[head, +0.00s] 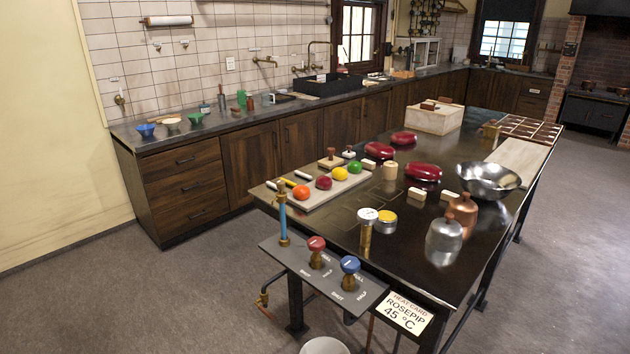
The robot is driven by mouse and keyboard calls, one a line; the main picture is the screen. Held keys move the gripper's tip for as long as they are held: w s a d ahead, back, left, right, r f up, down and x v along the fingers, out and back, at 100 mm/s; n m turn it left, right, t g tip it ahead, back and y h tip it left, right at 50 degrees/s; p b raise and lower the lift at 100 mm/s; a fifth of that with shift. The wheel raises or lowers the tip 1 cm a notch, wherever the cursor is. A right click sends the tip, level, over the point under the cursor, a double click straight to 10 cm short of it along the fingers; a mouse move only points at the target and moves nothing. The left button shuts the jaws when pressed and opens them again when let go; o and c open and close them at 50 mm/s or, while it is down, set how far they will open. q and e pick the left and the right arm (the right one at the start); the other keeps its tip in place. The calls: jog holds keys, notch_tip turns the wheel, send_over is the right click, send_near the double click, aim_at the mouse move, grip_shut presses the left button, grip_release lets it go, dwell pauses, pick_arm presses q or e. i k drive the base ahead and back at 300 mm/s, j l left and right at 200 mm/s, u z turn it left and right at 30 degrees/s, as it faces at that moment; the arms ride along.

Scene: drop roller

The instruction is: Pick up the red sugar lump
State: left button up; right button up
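A dark red lump (323,183) lies on a light board (331,193) on the near left part of the dark table (390,215). It sits in a row between an orange lump (302,192) and a yellow lump (340,174). A green lump (355,167) is at the far end of the row. Neither of my grippers shows in the head view.
A panel at the table's near edge bears a red knob (317,244) and a blue knob (350,265). White-topped and yellow-topped jars (386,222) stand right of the board.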

aim_at(322, 182)
jog(key=i+j, duration=0.2)
jog(key=j, duration=0.15)
jog(key=i+j+z, duration=0.1)
jog(key=j, duration=0.25)
jog(key=i+j, duration=0.25)
jog(key=j, duration=0.15)
jog(key=i+j, duration=0.15)
jog(key=j, duration=0.2)
jog(key=i+j+z, duration=0.1)
jog(key=j, duration=0.3)
jog(key=i+j, duration=0.25)
jog(key=i+j+z, duration=0.1)
jog(key=j, duration=0.4)
